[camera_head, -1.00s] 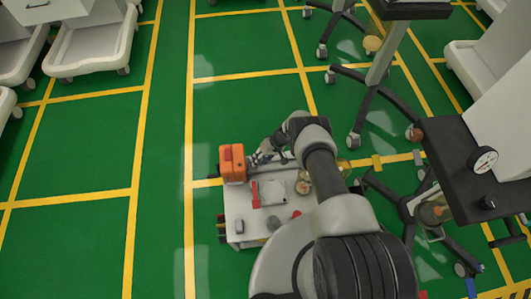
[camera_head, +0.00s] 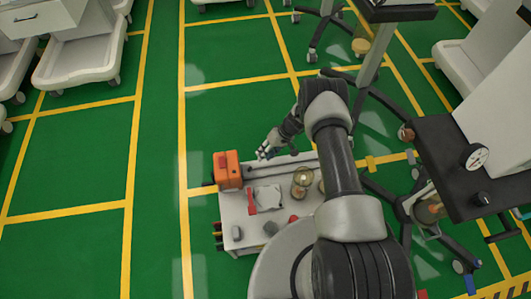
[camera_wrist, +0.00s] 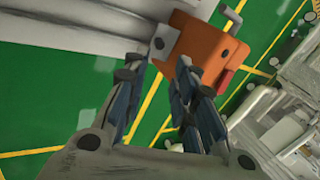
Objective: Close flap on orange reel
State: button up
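The orange reel (camera_head: 228,172) is a boxy orange body with a small red part on it, at the far left corner of a white top (camera_head: 238,207). In the wrist view the reel (camera_wrist: 205,48) shows at top centre, with a grey bracket at its upper right and a red piece low on its right. I cannot tell which part is the flap. My gripper (camera_head: 265,152) is just right of the reel, apart from it in the head view. In the wrist view my gripper (camera_wrist: 158,80) has its fingers spread with nothing between them.
The white top also carries a red piece (camera_head: 251,201), a pale flat plate (camera_head: 268,197) and a round glass-like item (camera_head: 304,177). A dark table with a gauge (camera_head: 477,157) stands at right. Green floor left of the reel is clear.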

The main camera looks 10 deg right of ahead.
jog(key=shift+o, duration=0.6)
jog(key=shift+r+p, duration=0.25)
jog(key=shift+p, duration=0.05)
jog(key=shift+o, duration=0.4)
jog(key=r+m+p, duration=0.1)
jog(key=p, duration=0.1)
jog(key=r+m+p, duration=0.1)
jog(key=r+p, duration=0.1)
jog(key=s+r+m+t+h+p, duration=0.1)
jog(key=r+p, duration=0.1)
jog(key=p, duration=0.1)
jog(key=shift+a+m, duration=0.15)
jog(key=shift+m, duration=0.25)
jog(key=m+b, duration=0.1)
jog(key=b, duration=0.7)
send_near(248, 169)
jog(key=shift+h, duration=0.3)
jog(key=x, duration=0.7)
jog(key=shift+f, duration=0.4)
jog(key=shift+c, duration=0.6)
grip_shut()
